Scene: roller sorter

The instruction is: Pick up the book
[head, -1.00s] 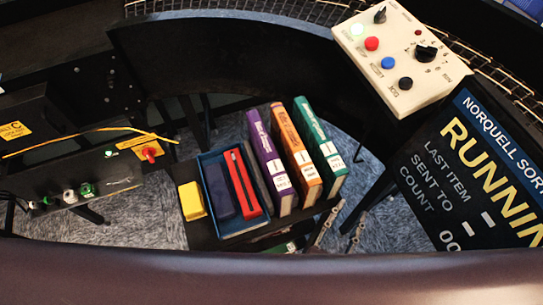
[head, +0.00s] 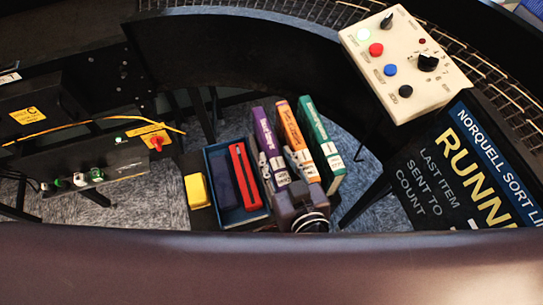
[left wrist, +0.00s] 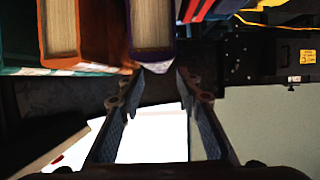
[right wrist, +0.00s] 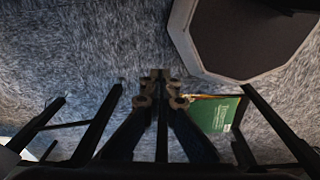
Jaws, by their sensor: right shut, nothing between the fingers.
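Three upright books stand side by side in the head view: purple (head: 266,145), orange (head: 297,140) and green (head: 321,145). My left gripper (head: 281,160) is open at the near end of the purple book, with one finger on each side of its line. In the left wrist view the purple book (left wrist: 152,28) lies ahead between the open fingertips (left wrist: 155,82), and the orange book (left wrist: 62,28) is beside it. Whether the fingers touch a book I cannot tell. My right gripper (right wrist: 160,82) is shut and empty above the floor in the right wrist view.
A blue tray (head: 212,160) with a dark case (head: 223,185) and a red item (head: 244,178) stands left of the books, beside a yellow block (head: 197,191). A control box (head: 405,60) and a sign (head: 470,165) are at right. A green book-like item (right wrist: 215,113) lies low near my right gripper.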

